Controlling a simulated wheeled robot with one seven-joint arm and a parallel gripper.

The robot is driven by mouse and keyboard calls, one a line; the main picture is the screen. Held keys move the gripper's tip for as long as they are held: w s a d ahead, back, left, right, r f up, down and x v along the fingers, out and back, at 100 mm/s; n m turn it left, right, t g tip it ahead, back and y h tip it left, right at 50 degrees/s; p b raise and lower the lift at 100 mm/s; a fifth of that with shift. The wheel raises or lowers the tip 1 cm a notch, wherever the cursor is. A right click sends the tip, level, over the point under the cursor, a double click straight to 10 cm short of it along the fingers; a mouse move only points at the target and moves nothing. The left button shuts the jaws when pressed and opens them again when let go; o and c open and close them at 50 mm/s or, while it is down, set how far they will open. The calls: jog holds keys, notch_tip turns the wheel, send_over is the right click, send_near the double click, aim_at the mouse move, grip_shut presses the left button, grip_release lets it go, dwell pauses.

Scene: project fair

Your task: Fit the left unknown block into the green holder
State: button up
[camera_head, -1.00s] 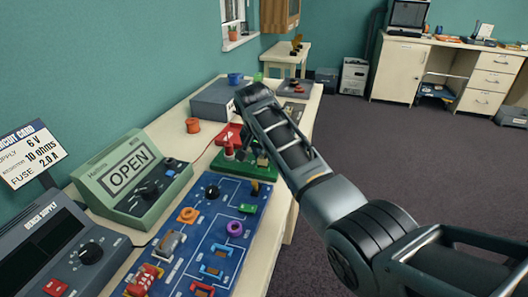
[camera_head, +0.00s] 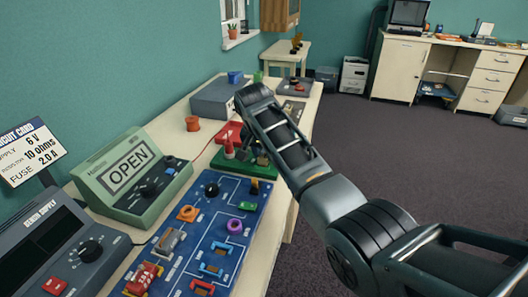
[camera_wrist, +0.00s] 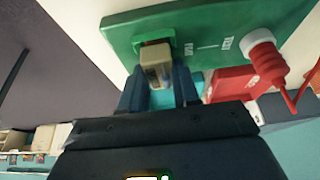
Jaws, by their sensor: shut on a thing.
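A small tan block (camera_wrist: 154,58) sits between the fingers of my gripper (camera_wrist: 158,88) in the wrist view, and the gripper is shut on it. The block's far end is at the green holder (camera_wrist: 139,46) on the green board (camera_wrist: 200,18); it overlaps the holder in the picture, and how deep it sits I cannot tell. In the head view the green board (camera_head: 232,166) lies beyond the blue panel, and my arm hides the gripper, the block and the holder.
A red plug (camera_wrist: 259,57) with a lead stands on the board beside the holder. A red box (camera_wrist: 228,84) lies close by. The blue panel (camera_head: 180,262) with several coloured parts and the green OPEN meter (camera_head: 160,200) fill the near bench.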

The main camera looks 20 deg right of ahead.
jog(key=shift+f, duration=0.45)
dwell(0.3)
jog(key=o, duration=1.6)
jog(key=shift+r, duration=0.1)
jog(key=shift+r+p, duration=2.15)
jog(key=shift+r, duration=1.8)
